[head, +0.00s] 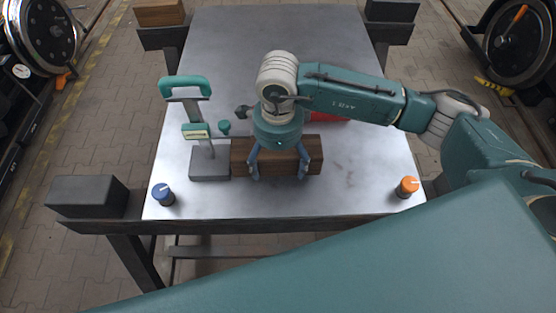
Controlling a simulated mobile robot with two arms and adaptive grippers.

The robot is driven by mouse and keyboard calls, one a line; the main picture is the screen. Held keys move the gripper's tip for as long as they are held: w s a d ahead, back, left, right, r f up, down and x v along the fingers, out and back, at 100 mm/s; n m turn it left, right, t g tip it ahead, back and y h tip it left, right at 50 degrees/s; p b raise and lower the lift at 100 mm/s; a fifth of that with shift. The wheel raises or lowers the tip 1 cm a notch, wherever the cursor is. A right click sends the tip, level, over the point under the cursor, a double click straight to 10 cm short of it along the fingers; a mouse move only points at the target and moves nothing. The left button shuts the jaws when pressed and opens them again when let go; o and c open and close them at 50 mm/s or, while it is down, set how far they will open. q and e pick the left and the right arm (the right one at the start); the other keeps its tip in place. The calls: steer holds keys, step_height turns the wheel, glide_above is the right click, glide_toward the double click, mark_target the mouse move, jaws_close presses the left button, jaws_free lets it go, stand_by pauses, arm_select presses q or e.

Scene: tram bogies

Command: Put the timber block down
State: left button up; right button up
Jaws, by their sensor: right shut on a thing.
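The timber block (240,154) is a brown wooden block lying lengthwise left to right near the front middle of the metal table (365,180). My right gripper (279,170) reaches down from above, with one finger on each side of part of the block, and is shut on it. I cannot tell whether the block touches the table top or hangs just above it. My left gripper is not in view.
A green-handled tool (187,88) on a grey base stands left of the block, very close to it. A red object (330,116) is partly hidden behind my arm. A blue knob (163,194) and an orange knob (407,187) mark the front corners.

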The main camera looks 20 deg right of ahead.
steer(key=shift+w+r, duration=0.1)
steer(key=shift+w, duration=0.2)
steer(key=shift+w+d+f+p, duration=0.15)
steer(key=shift+f+p, duration=0.25)
steer(key=shift+f, duration=0.2)
steer(key=shift+w+f+p, duration=0.15)
steer(key=shift+f+p, duration=0.2)
steer(key=shift+f, duration=0.8)
steer(key=shift+f, duration=0.1)
steer(key=shift+f, duration=0.1)
steer(key=o, duration=1.8)
steer(key=shift+c, duration=0.2)
